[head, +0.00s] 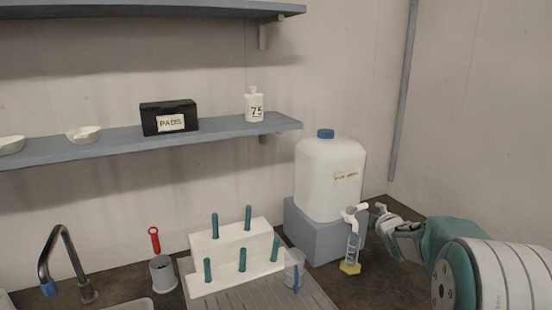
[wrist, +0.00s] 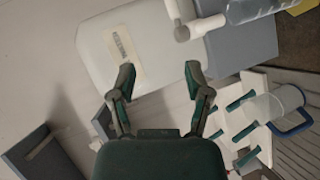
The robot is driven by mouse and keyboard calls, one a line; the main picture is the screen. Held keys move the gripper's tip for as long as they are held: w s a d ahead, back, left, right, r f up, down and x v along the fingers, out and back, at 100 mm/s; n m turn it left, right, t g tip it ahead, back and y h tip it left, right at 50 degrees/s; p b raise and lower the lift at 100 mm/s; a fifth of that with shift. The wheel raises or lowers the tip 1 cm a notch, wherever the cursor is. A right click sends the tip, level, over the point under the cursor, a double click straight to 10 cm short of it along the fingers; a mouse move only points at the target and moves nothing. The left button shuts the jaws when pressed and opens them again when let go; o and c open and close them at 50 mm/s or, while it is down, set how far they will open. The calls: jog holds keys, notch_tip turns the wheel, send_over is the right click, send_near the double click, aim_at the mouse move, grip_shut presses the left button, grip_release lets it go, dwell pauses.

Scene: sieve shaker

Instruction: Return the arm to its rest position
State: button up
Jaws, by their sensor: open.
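My arm comes in from the right edge of the head view. My gripper (head: 381,213) is to the right of the white tap (head: 354,214) on the big white container. In the wrist view my gripper (wrist: 160,78) shows two teal-and-grey fingers spread apart with nothing between them. The white container (wrist: 135,45) and its tap (wrist: 184,22) lie beyond the fingertips. A clear measuring cylinder (head: 351,247) with a yellow base stands upright below the tap. Whether the gripper touches the tap cannot be told.
The white container (head: 328,178) stands on a grey block (head: 318,238). A clear jug (head: 294,268) and a white peg rack (head: 207,240) stand left of it. A shelf (head: 100,145) and a faucet (head: 66,245) are farther left. Dark counter (head: 385,285) shows bare near my arm.

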jog(key=s+a+r+m+g+h, duration=0.1)
jog(key=s+a+r+m+g, duration=0.2)
jog(key=s, duration=0.5)
jog(key=s+a+m+g, duration=0.2)
jog(key=s+a+m, duration=0.1)
jog(key=s, duration=0.8)
jog(key=s+a+f+m+g+y, duration=0.1)
jog(key=s+a+m, duration=0.3)
jog(key=s, duration=0.8)
jog(key=s+a+f+m+g+y, duration=0.1)
jog(key=s+a+m+g, duration=0.2)
jog(key=s, duration=0.8)
jog(key=shift+s+a+f+m, duration=0.3)
jog(key=shift+a+m, duration=0.45)
jog(key=shift+m, duration=0.25)
jog(key=shift+w+r, duration=0.1)
jog(key=shift+r, duration=0.05)
